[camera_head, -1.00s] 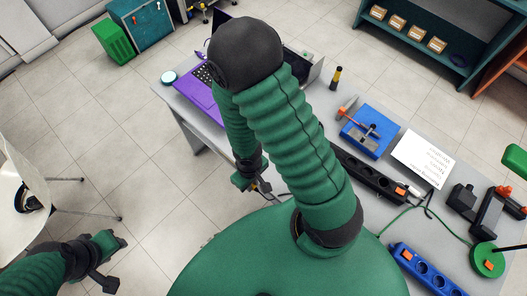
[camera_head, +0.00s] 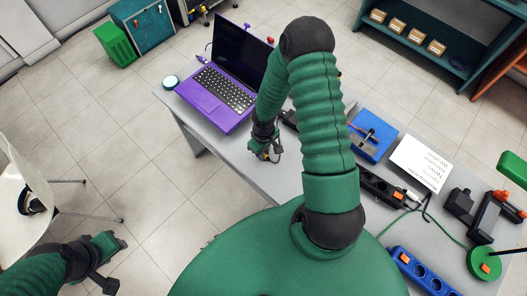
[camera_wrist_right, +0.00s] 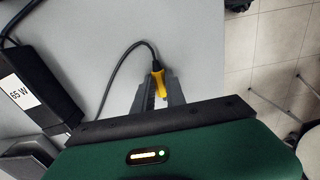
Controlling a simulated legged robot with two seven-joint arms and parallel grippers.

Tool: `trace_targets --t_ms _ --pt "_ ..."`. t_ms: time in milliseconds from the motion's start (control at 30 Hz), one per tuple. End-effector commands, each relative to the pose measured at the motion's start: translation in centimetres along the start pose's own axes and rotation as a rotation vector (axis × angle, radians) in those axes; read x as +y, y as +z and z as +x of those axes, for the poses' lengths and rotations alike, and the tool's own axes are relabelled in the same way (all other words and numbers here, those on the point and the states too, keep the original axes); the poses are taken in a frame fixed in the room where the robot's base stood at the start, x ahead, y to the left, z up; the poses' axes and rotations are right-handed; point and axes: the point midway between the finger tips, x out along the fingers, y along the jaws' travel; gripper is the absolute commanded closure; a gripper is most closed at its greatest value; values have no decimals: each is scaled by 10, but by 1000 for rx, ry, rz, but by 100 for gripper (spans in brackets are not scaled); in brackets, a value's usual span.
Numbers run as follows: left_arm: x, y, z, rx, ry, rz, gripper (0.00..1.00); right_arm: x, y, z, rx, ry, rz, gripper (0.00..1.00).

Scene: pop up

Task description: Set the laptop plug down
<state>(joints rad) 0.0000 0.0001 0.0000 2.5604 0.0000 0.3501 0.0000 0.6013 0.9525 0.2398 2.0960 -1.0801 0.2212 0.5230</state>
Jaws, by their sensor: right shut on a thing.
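The yellow laptop plug (camera_wrist_right: 158,82) is on the end of a black cable (camera_wrist_right: 117,67). My right gripper (camera_wrist_right: 158,95) is shut on it, with the fingers on both sides. In the head view my right gripper (camera_head: 270,155) is over the near edge of the grey table, right of the purple laptop (camera_head: 218,98). I cannot tell whether the plug touches the table. The black power adapter marked 65 W (camera_wrist_right: 38,85) lies on the table beside the gripper. My left gripper (camera_head: 112,262) is at the lower left, away from the table, empty, its fingers apart.
A black power strip (camera_head: 378,188), a blue power strip (camera_head: 425,272), a blue fixture (camera_head: 372,138) and a white sheet (camera_head: 420,163) lie on the right of the table. A small round disc (camera_head: 171,82) is at the left corner.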

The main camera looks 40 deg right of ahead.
Motion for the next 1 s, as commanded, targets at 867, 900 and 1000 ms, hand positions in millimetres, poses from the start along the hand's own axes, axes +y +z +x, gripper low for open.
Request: trace_targets --t_ms 867,900,1000 --pt "0 -3 -13 1 0 0 64 1 0 -40 5 2 4 62" --pt "0 -4 -16 1 0 0 64 2 -1 -52 7 2 5 62" --pt "0 -6 -23 1 0 0 64 2 0 -79 6 3 5 62"
